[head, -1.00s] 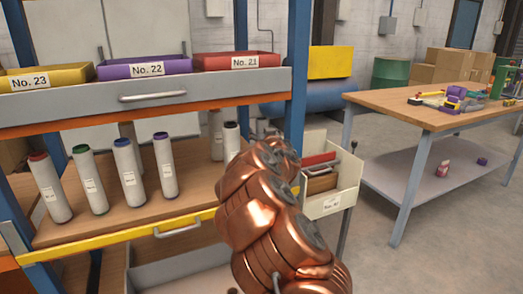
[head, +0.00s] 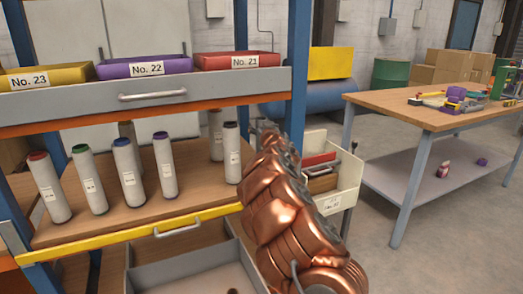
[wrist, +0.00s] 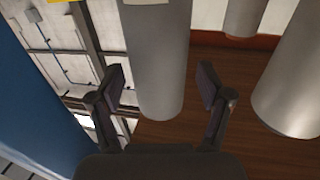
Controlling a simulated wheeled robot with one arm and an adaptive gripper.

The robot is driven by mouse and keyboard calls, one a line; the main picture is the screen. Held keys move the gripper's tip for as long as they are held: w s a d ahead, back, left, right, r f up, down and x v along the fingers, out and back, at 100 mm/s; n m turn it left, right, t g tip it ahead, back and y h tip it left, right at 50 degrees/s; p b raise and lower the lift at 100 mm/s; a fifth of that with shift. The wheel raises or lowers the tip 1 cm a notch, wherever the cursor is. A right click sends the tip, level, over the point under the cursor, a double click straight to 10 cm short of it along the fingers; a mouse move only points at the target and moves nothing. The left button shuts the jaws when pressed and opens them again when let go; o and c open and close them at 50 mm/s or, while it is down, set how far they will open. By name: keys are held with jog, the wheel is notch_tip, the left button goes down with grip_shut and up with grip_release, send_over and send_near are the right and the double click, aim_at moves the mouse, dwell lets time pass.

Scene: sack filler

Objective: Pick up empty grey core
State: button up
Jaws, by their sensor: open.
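Several pale grey cores stand upright on the wooden shelf (head: 110,222). The front ones have red (head: 49,187), green (head: 90,180), blue (head: 128,172) and purple (head: 165,166) tops. A core with a dark top (head: 232,155) stands at the right, in front of another core (head: 216,132). In the wrist view my gripper (wrist: 160,84) is open, its fingers on either side of a grey core (wrist: 158,55). Gaps seem to show at both sides, and its lower end is visible. The head view hides my gripper behind my copper-coloured arm, and I cannot tell which core this is.
Further cores stand at the right in the wrist view (wrist: 292,85). A blue post (head: 298,60) rises close to my arm. Bins No. 23 (head: 45,78), No. 22 (head: 145,68) and No. 21 (head: 235,62) sit above. A grey open drawer (head: 190,270) lies below the shelf.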

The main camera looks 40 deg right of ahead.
jog(key=c, duration=1.2)
jog(key=shift+r, duration=0.15)
